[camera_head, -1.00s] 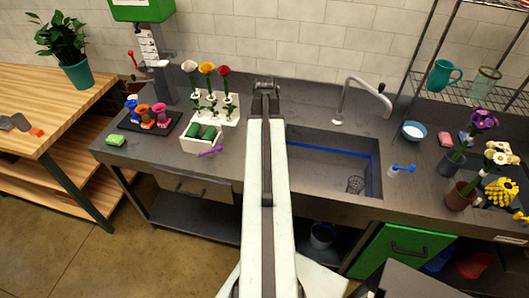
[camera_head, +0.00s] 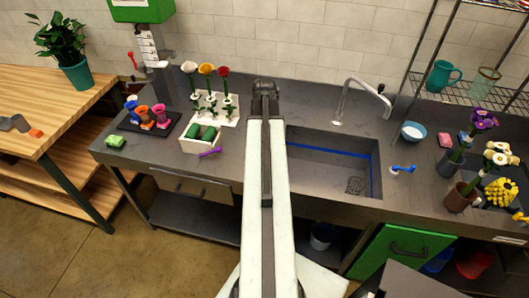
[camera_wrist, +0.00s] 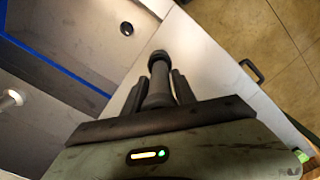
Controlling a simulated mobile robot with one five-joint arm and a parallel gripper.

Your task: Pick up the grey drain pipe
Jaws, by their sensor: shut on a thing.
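The grey drain pipe (camera_wrist: 158,68) shows in the wrist view as a short dark grey cylinder with a wider collar at its far end. My gripper (camera_wrist: 157,88) is shut on it, with one dark finger on each side. The pipe points away from the gripper body, and its near end is hidden between the fingers. In the head view my raised arm stands in front of the counter, and I cannot make out the pipe or fingers there.
The sink basin (camera_head: 325,170) with a blue line, a wire strainer (camera_head: 355,185) and a faucet (camera_head: 360,88) are right of my arm. Flower pots (camera_head: 461,197) crowd the right end. A wooden table (camera_head: 75,95) is far left.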

